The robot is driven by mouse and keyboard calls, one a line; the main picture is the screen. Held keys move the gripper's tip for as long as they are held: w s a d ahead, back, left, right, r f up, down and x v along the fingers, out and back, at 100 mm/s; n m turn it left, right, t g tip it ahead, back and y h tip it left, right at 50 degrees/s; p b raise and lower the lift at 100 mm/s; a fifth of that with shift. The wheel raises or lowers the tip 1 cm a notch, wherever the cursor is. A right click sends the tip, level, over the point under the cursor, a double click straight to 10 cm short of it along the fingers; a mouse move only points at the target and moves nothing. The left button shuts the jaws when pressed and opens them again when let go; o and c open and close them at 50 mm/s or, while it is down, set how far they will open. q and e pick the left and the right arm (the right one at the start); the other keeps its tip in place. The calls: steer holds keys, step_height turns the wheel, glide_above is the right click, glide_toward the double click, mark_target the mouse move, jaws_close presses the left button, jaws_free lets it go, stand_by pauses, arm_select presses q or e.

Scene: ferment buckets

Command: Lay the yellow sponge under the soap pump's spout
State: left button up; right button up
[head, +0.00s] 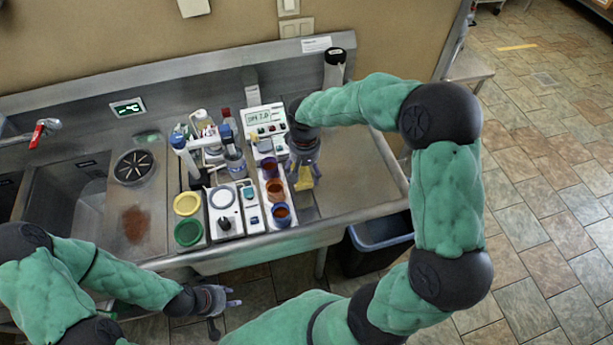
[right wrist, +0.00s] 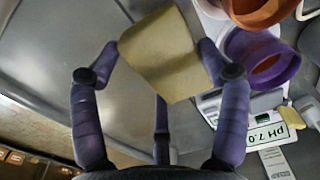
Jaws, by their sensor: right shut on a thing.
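The yellow sponge (head: 304,179) is between the fingers of my right gripper (head: 303,168), above the right part of the steel counter. In the right wrist view the sponge (right wrist: 162,55) is a pale yellow block, tilted, with a purple finger of my right gripper (right wrist: 159,48) at each side. A white upright thing with a black top (head: 335,66) stands at the back right of the counter; it may be the soap pump, but I cannot make out a spout. My left gripper (head: 215,302) is open and empty, low in front of the counter.
Left of the sponge, orange and purple cups (head: 275,188) stand in a row, with a pH meter (head: 265,118) behind them. Yellow and green round lids (head: 188,204) and bottles are further left. The counter (head: 350,185) right of the sponge is bare. A bin (head: 380,232) stands below.

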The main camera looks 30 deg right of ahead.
mark_target(306, 176)
steer(key=shift+w+d+f, duration=0.1)
steer(key=shift+d+f, duration=0.2)
steer(key=shift+f, duration=0.1)
steer(key=shift+w+d+f+b, duration=0.1)
steer(key=shift+f+b, duration=0.3)
steer(key=shift+f, duration=1.25)
steer(key=shift+f, duration=0.1)
steer(key=shift+f, duration=0.15)
steer(key=o, duration=0.8)
